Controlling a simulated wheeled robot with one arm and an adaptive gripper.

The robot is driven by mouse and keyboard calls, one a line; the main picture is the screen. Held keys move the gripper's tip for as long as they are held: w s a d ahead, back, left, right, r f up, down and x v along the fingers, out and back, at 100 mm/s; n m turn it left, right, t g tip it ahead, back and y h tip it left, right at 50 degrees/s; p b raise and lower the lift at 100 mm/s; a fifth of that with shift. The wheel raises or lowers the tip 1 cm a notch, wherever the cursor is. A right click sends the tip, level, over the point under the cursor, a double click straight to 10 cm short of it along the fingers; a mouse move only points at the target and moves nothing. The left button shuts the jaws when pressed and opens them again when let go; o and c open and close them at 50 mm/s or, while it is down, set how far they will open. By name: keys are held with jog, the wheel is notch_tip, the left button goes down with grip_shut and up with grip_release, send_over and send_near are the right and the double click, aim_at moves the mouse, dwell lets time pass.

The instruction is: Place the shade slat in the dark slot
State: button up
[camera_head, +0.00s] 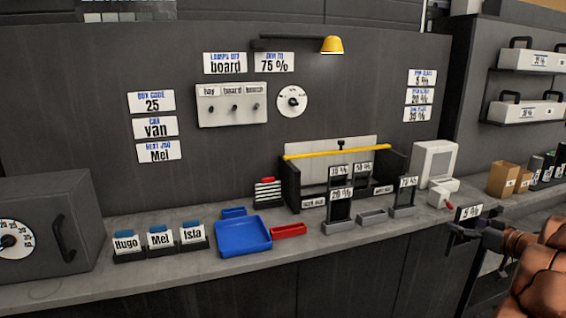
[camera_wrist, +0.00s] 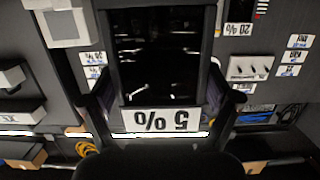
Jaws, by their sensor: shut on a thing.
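My gripper (camera_head: 474,228) is at the right of the head view, in front of the counter's edge. It is shut on a dark shade slat with a white "5 %" label (camera_head: 468,212), held clear of the counter. In the wrist view, the slat (camera_wrist: 158,60) is a dark glossy panel between my two fingers (camera_wrist: 160,88), its label upside down. A dark rack (camera_head: 292,185) with a yellow bar stands at the back of the counter, left of my gripper. Small labels on its front are too blurred to read, so I cannot tell which place is the dark slot.
Other labelled slats (camera_head: 341,210) stand in holders before the rack, beside an empty grey holder (camera_head: 371,217). A blue tray (camera_head: 242,237) sits farther left.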

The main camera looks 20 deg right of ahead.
jog(key=w+a, duration=1)
jog(key=a, duration=0.7)
jog(key=w+a, duration=1.1)
jog(key=a, duration=0.6)
jog(key=w+a, duration=1)
jog(key=a, duration=0.7)
jog(key=shift+w+a+r, duration=0.15)
jog(key=shift+a, duration=0.15)
